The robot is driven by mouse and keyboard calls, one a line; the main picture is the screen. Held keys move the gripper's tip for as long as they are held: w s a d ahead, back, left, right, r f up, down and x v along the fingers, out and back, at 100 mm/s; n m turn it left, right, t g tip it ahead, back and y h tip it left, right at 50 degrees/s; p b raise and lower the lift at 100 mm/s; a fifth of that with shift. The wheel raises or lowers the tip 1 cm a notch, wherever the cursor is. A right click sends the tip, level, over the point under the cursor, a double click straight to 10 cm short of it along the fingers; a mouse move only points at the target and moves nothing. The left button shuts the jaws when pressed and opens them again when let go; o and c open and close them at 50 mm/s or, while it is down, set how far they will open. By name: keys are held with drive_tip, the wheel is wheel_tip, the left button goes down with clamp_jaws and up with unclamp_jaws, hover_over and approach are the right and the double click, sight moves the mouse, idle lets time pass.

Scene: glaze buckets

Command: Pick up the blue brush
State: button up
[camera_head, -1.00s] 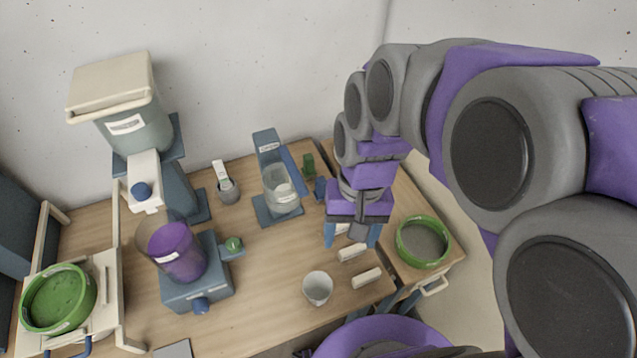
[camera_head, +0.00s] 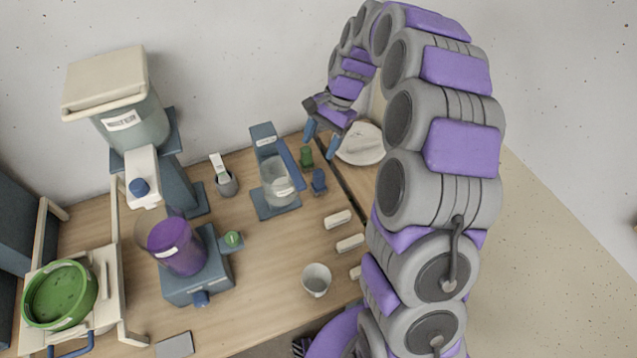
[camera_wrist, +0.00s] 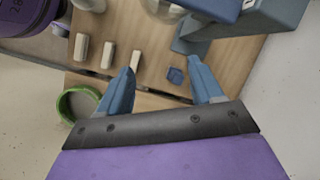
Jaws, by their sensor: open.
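The small blue piece, which I take to be the blue brush (camera_head: 319,182), stands on the wooden table beside a similar green piece (camera_head: 306,157). It is too small to make out its bristles. In the wrist view the blue brush (camera_wrist: 175,75) shows between my fingers in the picture, beyond the fingertips and not touched. My gripper (camera_head: 320,140) is open and empty. In the head view it is near the table's back right, just above the green piece in the picture. The open fingers also fill the middle of the wrist view (camera_wrist: 160,64).
A blue stand with a clear jar (camera_head: 277,188) is left of the brush. A green-rimmed bowl (camera_wrist: 62,104) shows in the wrist view.

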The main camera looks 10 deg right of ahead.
drive_tip(key=w+d+f+m, duration=0.65)
drive_tip(key=w+f, duration=0.35)
drive_tip(key=f, duration=0.2)
drive_tip(key=b, duration=0.2)
approach(314, 186)
drive_tip(key=shift+s+f+n+t, duration=0.15)
drive_tip(key=shift+f, duration=0.4)
drive_tip(key=shift+s+f+n+t, duration=0.1)
drive_tip(key=shift+s+f+t, duration=0.05)
drive_tip(key=shift+f, duration=0.35)
drive_tip(key=shift+a+b+x, duration=0.2)
drive_tip(key=shift+b+x, duration=0.3)
drive_tip(key=shift+x, duration=0.9)
drive_tip(key=shift+a+b+x, duration=0.15)
drive_tip(key=shift+b+x, duration=0.3)
drive_tip(key=shift+x, duration=0.9)
drive_tip(key=shift+r, duration=0.2)
drive_tip(key=c, duration=0.9)
drive_tip(key=shift+r, duration=0.15)
wheel_tip(314, 186, up, 10)
drive_tip(key=shift+f+p, duration=0.15)
drive_tip(key=shift+p, duration=1)
